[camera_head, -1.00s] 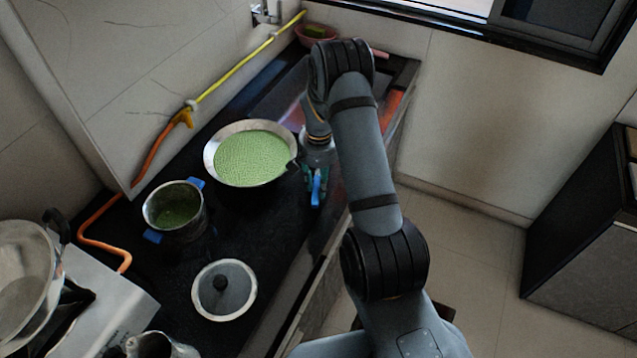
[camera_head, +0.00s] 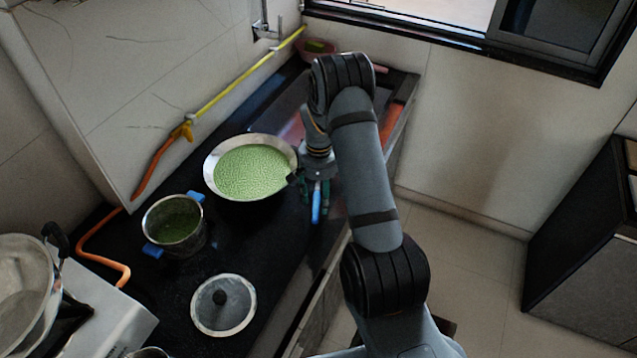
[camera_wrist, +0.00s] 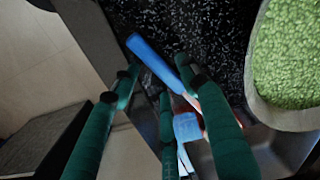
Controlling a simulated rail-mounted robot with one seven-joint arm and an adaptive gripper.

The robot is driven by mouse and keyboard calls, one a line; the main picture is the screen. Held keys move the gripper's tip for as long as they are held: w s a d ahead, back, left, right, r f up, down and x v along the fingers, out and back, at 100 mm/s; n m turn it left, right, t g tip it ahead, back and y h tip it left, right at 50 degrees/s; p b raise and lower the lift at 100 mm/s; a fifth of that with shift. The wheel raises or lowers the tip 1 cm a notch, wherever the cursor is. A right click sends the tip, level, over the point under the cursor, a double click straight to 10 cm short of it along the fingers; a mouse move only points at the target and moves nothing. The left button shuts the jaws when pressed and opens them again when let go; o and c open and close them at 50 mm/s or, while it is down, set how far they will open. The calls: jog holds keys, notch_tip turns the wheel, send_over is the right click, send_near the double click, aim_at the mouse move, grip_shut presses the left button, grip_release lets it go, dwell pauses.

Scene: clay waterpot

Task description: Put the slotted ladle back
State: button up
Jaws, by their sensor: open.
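A blue handle (camera_head: 316,205) shows at the counter's front edge, right of the green-filled pan. I take it for the slotted ladle's; its slotted head is not visible. In the wrist view, a blue handle (camera_wrist: 154,62) runs diagonally past the fingertips, and a second blue piece (camera_wrist: 187,127) with a pale shaft lies lower. I cannot tell whether both belong to one utensil. My gripper (camera_head: 315,187) is open, its dark green fingers on either side of the blue handle. The fingers also show in the wrist view (camera_wrist: 157,82); contact is unclear.
The pan of green contents (camera_head: 252,172) stands close left of my gripper. A pot with blue grips (camera_head: 174,224), a lid (camera_head: 223,304) and an orange hose (camera_head: 99,259) are on the black counter.

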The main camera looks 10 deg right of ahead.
notch_tip(320, 180, up, 11)
jog(key=b, duration=0.1)
jog(key=shift+r, duration=0.15)
dwell(0.3)
notch_tip(320, 180, down, 12)
jog(key=shift+f+p, duration=0.1)
jog(key=shift+p, duration=0.55)
jog(key=shift+r, duration=0.35)
jog(key=shift+w+r, duration=0.1)
jog(key=shift+r, duration=0.2)
jog(key=shift+r+b, duration=0.35)
jog(key=shift+r, duration=0.55)
